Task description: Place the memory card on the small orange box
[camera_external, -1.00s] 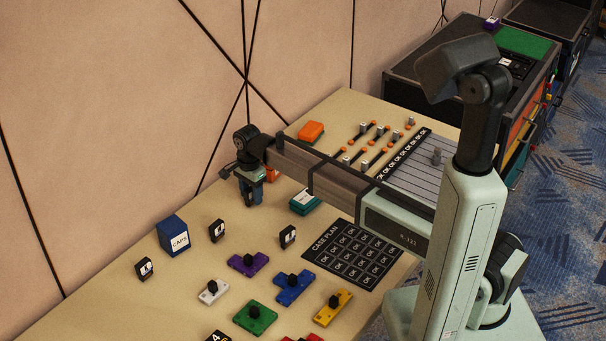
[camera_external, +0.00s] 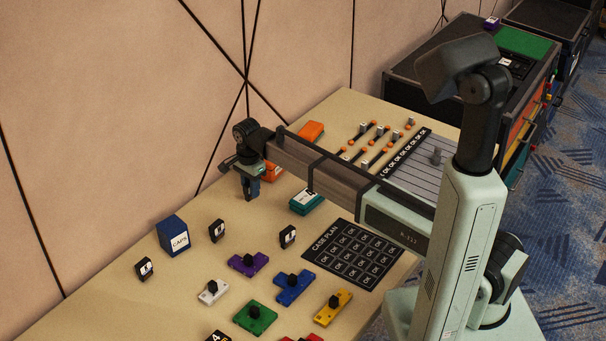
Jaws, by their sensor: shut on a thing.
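My gripper (camera_external: 251,190) points down over the table, left of the orange boxes in the picture. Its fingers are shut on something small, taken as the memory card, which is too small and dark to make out. One orange box (camera_external: 273,174) with a white label sits just right of my gripper, partly hidden by my arm. Another orange box (camera_external: 311,131) lies farther back, beyond my arm and near the wall. I cannot tell which one is the small one.
A teal box (camera_external: 306,201) lies in front of my forearm. A blue CAPS box (camera_external: 173,236), black labelled blocks (camera_external: 217,231) and several coloured knobbed pieces (camera_external: 254,317) occupy the front. The black CASE PLAN sheet (camera_external: 352,254) lies flat. Levers (camera_external: 375,140) stand behind my arm.

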